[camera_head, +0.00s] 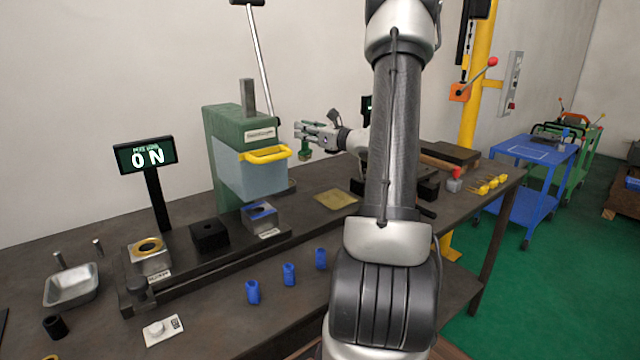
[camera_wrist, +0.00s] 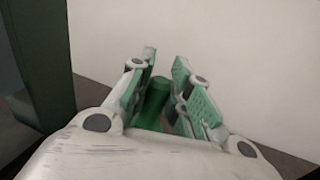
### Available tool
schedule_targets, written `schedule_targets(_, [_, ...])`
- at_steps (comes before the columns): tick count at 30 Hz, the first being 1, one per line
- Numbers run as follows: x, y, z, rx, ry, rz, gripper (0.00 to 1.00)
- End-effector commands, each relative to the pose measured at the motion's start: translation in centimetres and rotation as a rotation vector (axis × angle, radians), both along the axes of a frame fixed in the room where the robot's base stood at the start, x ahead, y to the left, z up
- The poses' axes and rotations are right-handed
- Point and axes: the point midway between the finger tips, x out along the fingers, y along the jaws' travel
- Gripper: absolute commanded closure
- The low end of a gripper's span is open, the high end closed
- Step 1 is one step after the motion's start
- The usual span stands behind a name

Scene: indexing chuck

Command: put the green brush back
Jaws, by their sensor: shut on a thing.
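The green brush (camera_head: 305,153) hangs from my gripper (camera_head: 303,132), just right of the green press and above the workbench. In the wrist view my gripper (camera_wrist: 160,95) is shut on the brush's green handle (camera_wrist: 153,100), which stands between the two fingers. The brush's lower part is hidden in the wrist view and small in the head view. A yellow-tan mat (camera_head: 336,199) lies on the bench below and to the right of the brush. I cannot tell which spot is the brush's own.
The green press (camera_head: 228,130) with a clear guard (camera_head: 262,178) and yellow handle stands close left of my gripper. Several blue parts (camera_head: 289,274) stand at the bench front. A dark block (camera_head: 450,153) lies at the bench's far right.

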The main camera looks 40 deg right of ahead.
Motion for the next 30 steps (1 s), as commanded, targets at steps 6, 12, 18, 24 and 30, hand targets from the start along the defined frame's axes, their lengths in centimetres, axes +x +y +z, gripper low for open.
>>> schedule_targets(6, [5.8,-5.0,3.7,-0.008,-0.003,-0.192,1.0])
schedule_targets(12, [7.6,-10.0,5.1,-0.011,0.004,-0.366,1.0])
schedule_targets(18, [7.6,-11.0,1.9,-0.015,0.009,-0.407,1.0])
schedule_targets(24, [7.6,-11.0,-4.0,-0.015,0.01,-0.406,1.0])
schedule_targets(30, [7.6,-10.9,-8.2,-0.018,0.006,-0.405,1.0])
